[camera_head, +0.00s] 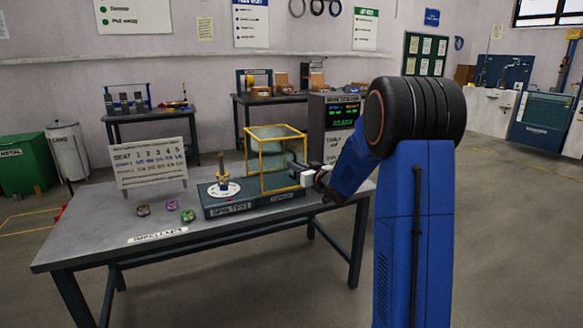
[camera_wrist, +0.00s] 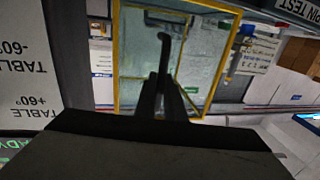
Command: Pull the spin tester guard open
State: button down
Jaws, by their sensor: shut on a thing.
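The spin tester (camera_head: 254,203) is a dark blue base on the table. Its guard (camera_head: 264,161) is a clear box with a yellow frame over the right part of the base. The white round plate (camera_head: 219,189) with an upright brass-coloured part (camera_head: 222,170) stands left of the guard, outside it. My gripper (camera_head: 298,171) is at the guard's right front side. In the wrist view the guard's yellow frame (camera_wrist: 117,62) fills the middle, and my dark fingers (camera_wrist: 165,98) are shut on the guard's dark handle (camera_wrist: 164,50). The grip itself is partly hidden.
A seat chart board (camera_head: 150,164) stands at the table's back left. Several small coloured parts (camera_head: 172,205) lie in front of it. A dark cabinet with a green display (camera_head: 341,113) stands behind the guard, close to my arm. The table's (camera_head: 90,235) front left is clear.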

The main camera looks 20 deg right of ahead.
jog(key=shift+r, duration=0.1)
jog(key=c, duration=1.8)
grip_release()
jog(key=shift+c, duration=0.2)
jog(key=shift+s, duration=0.15)
jog(key=s+d, duration=0.3)
jog(key=s, duration=1.3)
jog(key=shift+s+d, duration=0.15)
jog(key=shift+s, duration=0.25)
